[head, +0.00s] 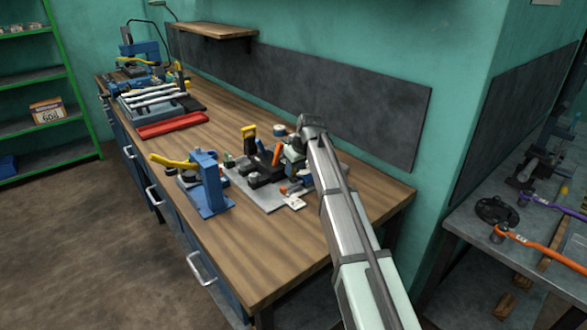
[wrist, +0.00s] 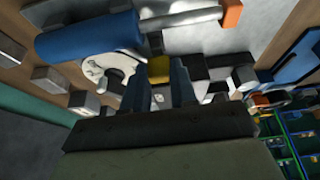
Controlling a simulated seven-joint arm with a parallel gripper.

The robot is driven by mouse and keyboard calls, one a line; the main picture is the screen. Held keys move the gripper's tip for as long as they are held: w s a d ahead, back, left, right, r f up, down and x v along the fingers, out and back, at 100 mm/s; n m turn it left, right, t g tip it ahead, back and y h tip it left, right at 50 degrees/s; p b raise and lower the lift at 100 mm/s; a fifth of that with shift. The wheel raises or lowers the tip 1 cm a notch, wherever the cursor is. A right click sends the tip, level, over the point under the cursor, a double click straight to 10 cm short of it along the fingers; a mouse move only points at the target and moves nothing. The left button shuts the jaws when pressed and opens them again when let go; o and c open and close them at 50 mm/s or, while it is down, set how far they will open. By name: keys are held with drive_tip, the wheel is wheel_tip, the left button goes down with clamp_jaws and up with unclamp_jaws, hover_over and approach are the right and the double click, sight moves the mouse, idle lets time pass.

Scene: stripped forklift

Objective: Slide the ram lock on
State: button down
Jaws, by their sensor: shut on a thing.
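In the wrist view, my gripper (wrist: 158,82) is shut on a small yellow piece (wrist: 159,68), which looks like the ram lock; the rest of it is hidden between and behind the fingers. A ram with a thick blue cylinder (wrist: 88,36) and a bright rod (wrist: 182,18) lies across the view just beyond the fingertips. The rod ends in an orange tip (wrist: 231,14). I cannot tell whether the yellow piece touches the rod. In the head view, my arm reaches over the fixture plate (head: 268,200), and its end hides the fingers.
A blue stand with a yellow lever (head: 207,180) is at the bench's front edge. Several dark parts crowd the plate. A red tray (head: 173,127) lies farther back on the wooden bench (head: 270,250). The bench's near right part is clear. A dark panel (head: 330,105) covers the wall behind.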

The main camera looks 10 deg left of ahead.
drive_tip(key=shift+s+d, duration=0.6)
drive_tip(key=shift+s, duration=0.05)
drive_tip(key=c, duration=0.9)
unclamp_jaws()
drive_tip(key=shift+w, duration=0.1)
drive_tip(key=v, duration=1.3)
drive_tip(key=shift+r, duration=0.4)
